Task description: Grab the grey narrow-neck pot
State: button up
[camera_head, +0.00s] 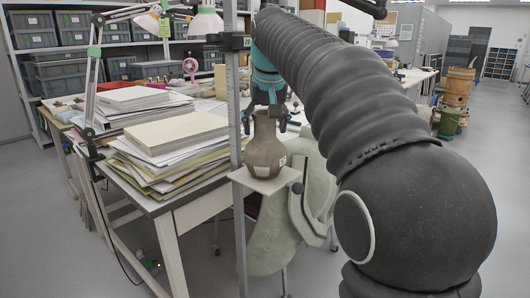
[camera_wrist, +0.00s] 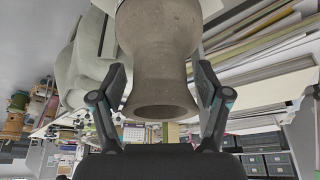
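The grey-brown narrow-neck pot (camera_head: 265,157) stands upright on a small white shelf (camera_head: 247,180) by a metal post, with a pale label on its side. My gripper (camera_head: 265,122) is above it, pointing down, with one finger on each side of the neck. In the wrist view, which looks upside down, the pot (camera_wrist: 160,55) is centred with its open mouth towards me. The fingers of my gripper (camera_wrist: 160,75) are spread on either side of the neck, with a narrow gap showing at each side. The gripper is open and holds nothing.
A table with stacked papers and folders (camera_head: 170,140) is left of the pot. The metal post (camera_head: 238,220) rises close beside the shelf. A pale green chair (camera_head: 275,240) is below and behind it. A desk lamp (camera_head: 205,22) stands at the back left.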

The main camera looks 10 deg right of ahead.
grip_shut()
jog(key=shift+r, duration=0.1)
